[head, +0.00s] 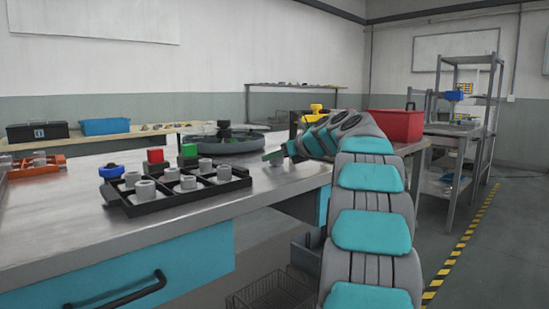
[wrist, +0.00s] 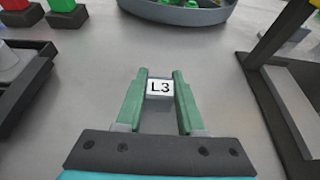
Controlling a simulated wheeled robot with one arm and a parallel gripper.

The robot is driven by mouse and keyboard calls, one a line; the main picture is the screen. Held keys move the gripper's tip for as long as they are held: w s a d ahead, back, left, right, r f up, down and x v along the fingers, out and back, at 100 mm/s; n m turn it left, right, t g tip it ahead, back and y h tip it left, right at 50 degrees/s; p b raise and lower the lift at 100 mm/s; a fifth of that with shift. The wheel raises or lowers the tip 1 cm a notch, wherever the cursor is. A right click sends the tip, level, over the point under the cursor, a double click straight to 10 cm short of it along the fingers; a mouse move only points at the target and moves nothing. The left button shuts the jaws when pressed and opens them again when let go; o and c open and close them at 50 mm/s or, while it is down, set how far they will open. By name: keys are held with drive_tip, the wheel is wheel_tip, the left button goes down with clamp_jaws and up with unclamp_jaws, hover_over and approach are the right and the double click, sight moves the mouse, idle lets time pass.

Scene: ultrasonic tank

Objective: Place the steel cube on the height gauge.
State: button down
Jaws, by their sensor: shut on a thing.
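My gripper (head: 273,156) is at the right part of the grey table, low over its top. In the wrist view its green fingers (wrist: 160,88) are shut on a small grey block with a white L3 label (wrist: 160,88), which I take as the steel cube. The fingers touch it on both sides. Whether it rests on the table or hangs just above it I cannot tell. I cannot pick out the height gauge for certain in either view.
A black compartment tray (head: 190,201) with grey round parts stands left of my gripper, with red and green blocks (head: 155,155) behind it. A round grey basin (head: 222,145) lies beyond. A black frame (wrist: 278,115) is close on the right in the wrist view. A red bin (head: 396,125) stands farther right.

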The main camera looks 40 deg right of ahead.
drive_tip(key=c, duration=0.5)
unclamp_jaws()
drive_tip(key=shift+f, duration=0.1)
